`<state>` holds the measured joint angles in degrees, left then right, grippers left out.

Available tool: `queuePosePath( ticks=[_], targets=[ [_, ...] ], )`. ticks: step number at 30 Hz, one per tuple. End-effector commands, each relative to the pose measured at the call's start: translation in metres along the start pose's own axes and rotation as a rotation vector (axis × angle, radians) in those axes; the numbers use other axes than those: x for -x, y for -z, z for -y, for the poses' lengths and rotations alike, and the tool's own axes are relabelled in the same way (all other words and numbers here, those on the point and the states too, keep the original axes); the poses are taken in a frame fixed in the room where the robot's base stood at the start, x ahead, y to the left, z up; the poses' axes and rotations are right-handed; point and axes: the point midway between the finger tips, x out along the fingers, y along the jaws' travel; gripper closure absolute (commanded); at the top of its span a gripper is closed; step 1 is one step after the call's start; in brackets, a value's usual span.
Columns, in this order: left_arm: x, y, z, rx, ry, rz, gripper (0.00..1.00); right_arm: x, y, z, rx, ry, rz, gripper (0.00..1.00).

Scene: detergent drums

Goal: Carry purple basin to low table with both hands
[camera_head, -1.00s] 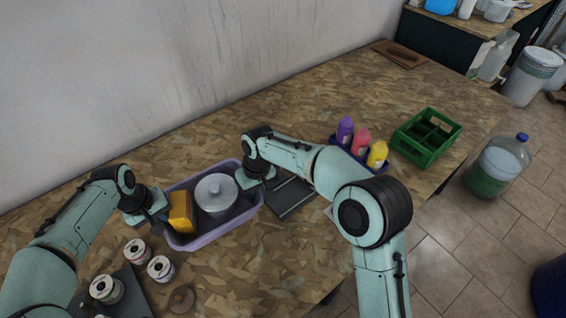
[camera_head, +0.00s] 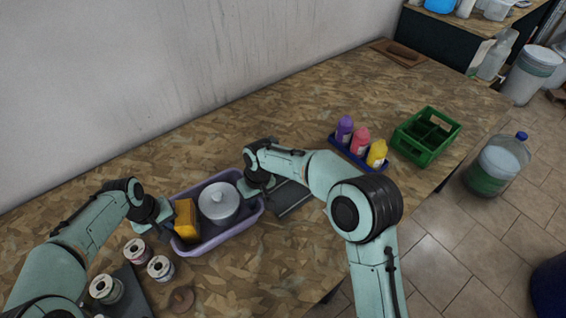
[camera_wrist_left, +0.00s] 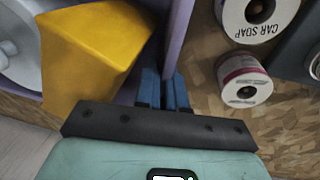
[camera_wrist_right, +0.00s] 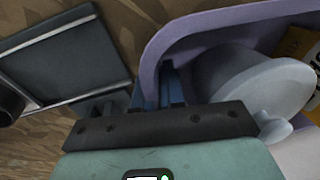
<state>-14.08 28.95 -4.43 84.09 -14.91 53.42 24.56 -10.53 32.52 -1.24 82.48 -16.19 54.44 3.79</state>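The purple basin (camera_head: 240,228) is at the left of the wooden bench in the head view. It holds a pale grey lidded pot (camera_head: 219,200) and a yellow container (camera_head: 186,220). My left gripper (camera_head: 167,218) is at its left end; in the left wrist view the blue fingers (camera_wrist_left: 164,90) sit on both sides of the purple wall. My right gripper (camera_head: 257,192) is at its right end, its fingers (camera_wrist_right: 170,85) closed around the rim in the right wrist view. Whether the basin is clear of the bench is hard to tell. I cannot identify the low table.
Spools (camera_head: 160,268) stand close in front of the basin. A dark mat (camera_head: 292,198) lies to its right. A blue tray (camera_head: 360,160) with colored bottles and a green crate (camera_head: 428,137) stand further right. A big jug (camera_head: 497,165) stands on the tiled floor.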

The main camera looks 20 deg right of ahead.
Motion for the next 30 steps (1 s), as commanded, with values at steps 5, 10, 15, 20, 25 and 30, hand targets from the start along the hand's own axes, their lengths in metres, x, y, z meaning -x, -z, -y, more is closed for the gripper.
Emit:
queuePosePath(
  ticks=[5,10,15,20,25,30],
  targets=[
    [0.001,0.0,0.0,0.0,0.0,0.0,0.67,0.001,0.0,0.001,0.001,0.0,-0.001,0.67],
    [0.001,0.0,0.0,0.0,0.0,0.0,0.67,0.001,0.0,0.001,0.001,0.0,-0.002,0.67],
    [0.001,0.0,0.0,0.0,0.001,0.0,0.67,0.001,0.001,0.0,0.001,0.0,-0.002,0.67],
    [0.01,0.001,0.0,0.0,0.0,-0.003,0.67,0.001,0.001,0.0,0.001,0.0,-0.002,0.67],
    [0.04,0.001,-0.001,0.0,-0.002,-0.006,0.67,0.001,0.001,0.0,0.001,0.0,-0.002,0.67],
    [0.077,0.001,-0.001,0.0,-0.002,-0.005,0.67,0.001,0.001,0.0,0.001,0.0,-0.002,0.67]
  ],
)
